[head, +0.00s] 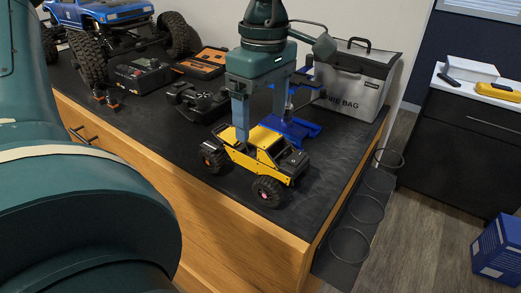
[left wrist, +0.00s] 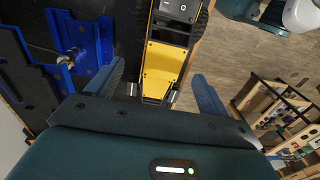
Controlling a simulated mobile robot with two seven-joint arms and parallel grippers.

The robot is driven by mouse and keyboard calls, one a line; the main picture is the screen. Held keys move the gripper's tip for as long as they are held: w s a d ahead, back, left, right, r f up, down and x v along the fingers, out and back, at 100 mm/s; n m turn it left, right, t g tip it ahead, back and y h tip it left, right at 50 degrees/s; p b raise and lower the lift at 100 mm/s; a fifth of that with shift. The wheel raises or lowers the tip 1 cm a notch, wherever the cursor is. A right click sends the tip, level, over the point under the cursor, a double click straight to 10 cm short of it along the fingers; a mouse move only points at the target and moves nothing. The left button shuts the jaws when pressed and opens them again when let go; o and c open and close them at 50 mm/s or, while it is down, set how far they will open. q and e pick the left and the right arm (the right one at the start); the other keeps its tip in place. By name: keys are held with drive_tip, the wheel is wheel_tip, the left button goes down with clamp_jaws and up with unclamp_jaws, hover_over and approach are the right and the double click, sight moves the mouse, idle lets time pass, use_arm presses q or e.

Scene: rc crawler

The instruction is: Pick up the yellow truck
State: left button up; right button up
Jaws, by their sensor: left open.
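The yellow truck (head: 257,149), a small crawler with a black hood and large black tires, stands upright on the dark mat near the front corner of the workbench. My left gripper (head: 261,127) points down over its rear part, with its fingers apart. In the left wrist view the truck's yellow rear body (left wrist: 165,65) lies between the two spread fingers of the left gripper (left wrist: 160,85). I cannot tell whether either finger touches it. Nothing is held. My right gripper is not in view.
A blue stand (head: 298,132) is just behind the truck. A grey bag (head: 354,85) stands at the back. A black controller (head: 196,103), a toolbox (head: 203,64) and a blue crawler (head: 115,14) are to the left. The workbench's wooden edge (head: 262,244) is close in front.

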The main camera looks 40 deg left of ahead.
sight(258, 135)
use_arm(q)
wheel_tip(258, 135, down, 3)
drive_tip(key=shift+f, duration=0.1)
drive_tip(key=f, duration=0.2)
drive_tip(key=f+p, duration=0.1)
drive_tip(key=f, duration=0.1)
drive_tip(key=shift+s+a, duration=0.2)
drive_tip(key=shift+s, duration=0.2)
drive_tip(key=shift+f, duration=0.55)
drive_tip(key=shift+c, duration=0.6)
drive_tip(key=c, duration=1.2)
drive_tip(key=shift+r, duration=0.1)
